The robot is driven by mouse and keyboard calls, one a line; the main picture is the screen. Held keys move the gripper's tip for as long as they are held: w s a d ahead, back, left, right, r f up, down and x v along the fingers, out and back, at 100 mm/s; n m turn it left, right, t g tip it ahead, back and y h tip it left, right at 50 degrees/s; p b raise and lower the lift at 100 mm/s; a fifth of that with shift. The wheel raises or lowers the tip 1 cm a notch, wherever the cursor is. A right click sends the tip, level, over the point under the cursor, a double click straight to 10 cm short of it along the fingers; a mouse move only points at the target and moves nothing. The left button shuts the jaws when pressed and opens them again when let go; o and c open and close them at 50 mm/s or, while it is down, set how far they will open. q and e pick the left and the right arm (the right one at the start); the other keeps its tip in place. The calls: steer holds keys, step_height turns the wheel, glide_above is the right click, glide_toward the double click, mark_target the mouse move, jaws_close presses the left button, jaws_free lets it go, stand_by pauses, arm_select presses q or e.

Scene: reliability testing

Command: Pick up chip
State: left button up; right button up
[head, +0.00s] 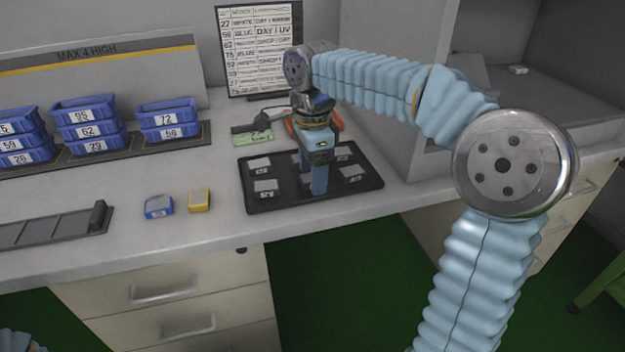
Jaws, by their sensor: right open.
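Several small grey chips with dark markings lie on a black tray (335,200) on the bench. One chip (265,186) is at the tray's front left, one (259,164) at its back left, one (352,173) at its right and one (343,153) at its back right. My right gripper (319,188) points down over the middle of the tray. Its blue fingers reach close to the tray surface, beside a partly hidden chip. I cannot see a chip between the fingers. Only a bit of my left arm shows at the bottom left corner; its gripper is out of view.
A blue box (159,206) and a yellow box (200,200) stand left of the tray. Stacked blue bins (168,119) line the back left. A dark rail (50,228) lies at the front left. A sign board (260,50) stands behind. A grey cabinet wall (395,95) rises at the right.

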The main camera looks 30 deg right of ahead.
steer(key=c, duration=1.1)
steer(key=shift+r, duration=0.1)
steer(key=shift+r, duration=0.25)
step_height(320, 180, up, 3)
steer(key=shift+f, duration=0.2)
steer(key=s+a+r, duration=0.1)
steer(key=s+r, duration=0.2)
steer(key=s, duration=0.1)
steer(key=s+a+r, duration=0.2)
steer(key=s+r, duration=0.1)
steer(key=s, duration=0.2)
steer(key=s+a+r, duration=0.1)
steer(key=s+r, duration=0.2)
steer(key=s, duration=0.1)
steer(key=shift+s+a+r, duration=0.2)
steer(key=shift+a+r, duration=0.15)
